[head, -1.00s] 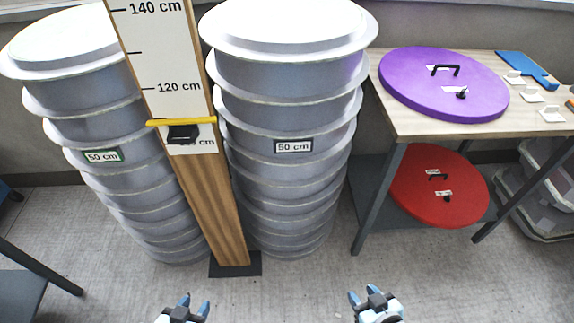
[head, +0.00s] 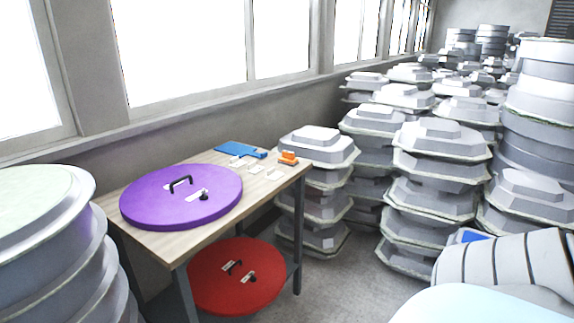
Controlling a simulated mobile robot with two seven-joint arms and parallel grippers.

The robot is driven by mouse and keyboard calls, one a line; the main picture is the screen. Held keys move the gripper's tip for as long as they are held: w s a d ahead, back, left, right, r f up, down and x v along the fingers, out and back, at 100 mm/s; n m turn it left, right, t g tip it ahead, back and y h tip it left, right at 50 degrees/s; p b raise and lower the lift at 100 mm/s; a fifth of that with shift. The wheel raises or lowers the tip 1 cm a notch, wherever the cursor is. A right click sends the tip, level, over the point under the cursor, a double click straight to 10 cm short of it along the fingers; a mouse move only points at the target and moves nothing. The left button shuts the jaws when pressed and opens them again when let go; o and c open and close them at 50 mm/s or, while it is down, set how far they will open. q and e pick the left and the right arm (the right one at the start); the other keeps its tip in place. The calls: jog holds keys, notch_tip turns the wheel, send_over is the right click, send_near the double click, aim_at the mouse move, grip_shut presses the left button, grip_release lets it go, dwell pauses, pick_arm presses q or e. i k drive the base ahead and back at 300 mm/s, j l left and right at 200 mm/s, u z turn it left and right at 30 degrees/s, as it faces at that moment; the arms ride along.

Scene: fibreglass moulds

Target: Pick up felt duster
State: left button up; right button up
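A small orange block (head: 288,158), lighter underneath, lies near the right end of the wooden table (head: 155,243). It may be the felt duster, but it is too small here to be sure. A flat blue item with a handle-like end (head: 236,149) lies at the table's back edge. Several small white pieces (head: 237,162) lie between it and the front edge. Neither of my grippers is in view, so both are apart from the table top in this picture.
A purple round lid (head: 181,196) with a black handle covers the table's left part. A red lid (head: 236,276) lies on the shelf below. Grey stacked moulds stand left (head: 48,250) and right (head: 435,190) of the table. Some bare floor (head: 345,285) shows in front.

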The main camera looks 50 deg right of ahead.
aim_at(288, 159)
jog(key=z, duration=1.75)
jog(key=u, duration=2.35)
jog(key=z, duration=2.35)
jog(key=i+l, duration=0.2)
jog(key=i, duration=0.1)
